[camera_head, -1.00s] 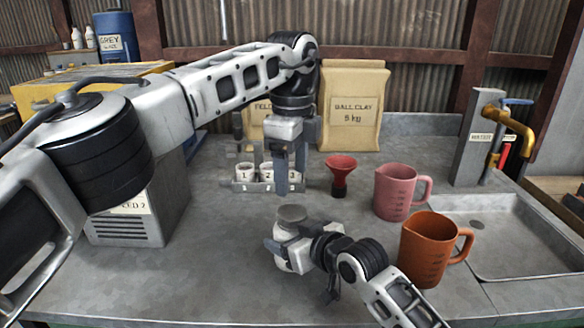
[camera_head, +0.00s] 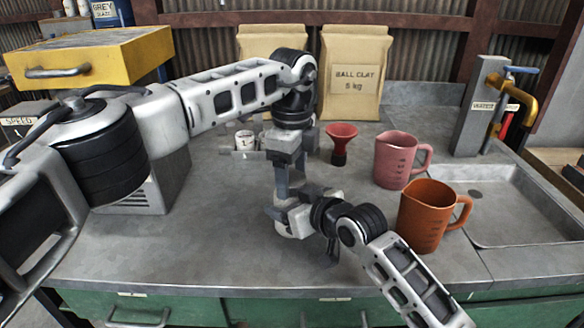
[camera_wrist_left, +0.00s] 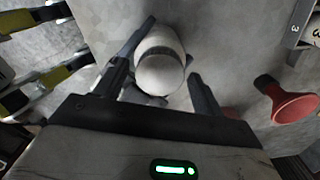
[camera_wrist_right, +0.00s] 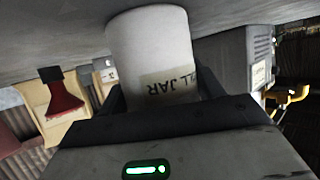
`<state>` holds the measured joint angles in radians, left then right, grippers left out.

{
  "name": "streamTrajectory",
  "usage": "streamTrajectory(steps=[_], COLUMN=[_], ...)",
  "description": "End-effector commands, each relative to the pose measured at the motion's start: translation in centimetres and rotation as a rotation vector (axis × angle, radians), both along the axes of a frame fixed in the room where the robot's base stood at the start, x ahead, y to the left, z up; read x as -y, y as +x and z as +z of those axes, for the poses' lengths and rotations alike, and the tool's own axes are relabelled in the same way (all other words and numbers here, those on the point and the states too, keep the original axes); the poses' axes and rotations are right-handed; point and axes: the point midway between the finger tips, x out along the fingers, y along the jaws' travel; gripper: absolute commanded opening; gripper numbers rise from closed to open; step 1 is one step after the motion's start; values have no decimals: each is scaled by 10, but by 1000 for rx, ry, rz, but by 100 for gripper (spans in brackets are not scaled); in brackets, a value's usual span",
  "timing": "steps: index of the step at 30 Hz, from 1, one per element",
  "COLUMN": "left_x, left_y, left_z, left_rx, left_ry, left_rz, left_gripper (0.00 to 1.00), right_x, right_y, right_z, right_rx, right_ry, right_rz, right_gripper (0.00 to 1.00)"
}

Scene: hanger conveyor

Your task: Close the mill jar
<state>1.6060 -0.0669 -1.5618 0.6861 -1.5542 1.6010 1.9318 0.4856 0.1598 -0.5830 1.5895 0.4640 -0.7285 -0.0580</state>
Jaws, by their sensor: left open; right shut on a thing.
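The white mill jar (camera_head: 298,224) stands upright over the bench, mostly hidden by my grippers in the head view. The right wrist view shows its white body (camera_wrist_right: 150,45) and part of a label ending in "LL JAR". My right gripper (camera_head: 289,219) is shut around the jar's side. My left gripper (camera_head: 290,186) points down over the jar, open. In the left wrist view, the jar's round pale top (camera_wrist_left: 160,76), seemingly its lid, with a darker band beside it, sits between the left fingers (camera_wrist_left: 158,82), nearer one finger. Whether the lid is fully seated cannot be told.
A red funnel (camera_head: 341,140) stands behind the jar. A pink jug (camera_head: 394,160) and an orange jug (camera_head: 424,215) stand to the right, before the sink (camera_head: 520,215). Small numbered cups (camera_head: 243,140) are behind my left arm. The front bench top (camera_head: 180,260) is clear.

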Motion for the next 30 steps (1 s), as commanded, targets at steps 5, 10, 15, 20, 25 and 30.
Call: streamTrajectory(steps=[5,10,15,20,25,30], left_x=[0,0,0,0,0,0], left_y=[0,0,0,0,0,0], left_z=[0,0,0,0,0,0], left_rx=[0,0,0,0,0,0], left_ry=[0,0,0,1,0,1], left_rz=[0,-15,-259,-662,-996,-1130], left_gripper=[33,24,24,24,24,24], right_x=[0,0,0,0,0,0], right_y=[0,0,0,0,0,0], right_z=[0,0,0,0,0,0], right_rx=[0,0,0,0,0,0], right_ry=[0,0,0,0,0,0], right_rz=[0,0,0,0,0,0], right_gripper=[3,3,3,3,3,3])
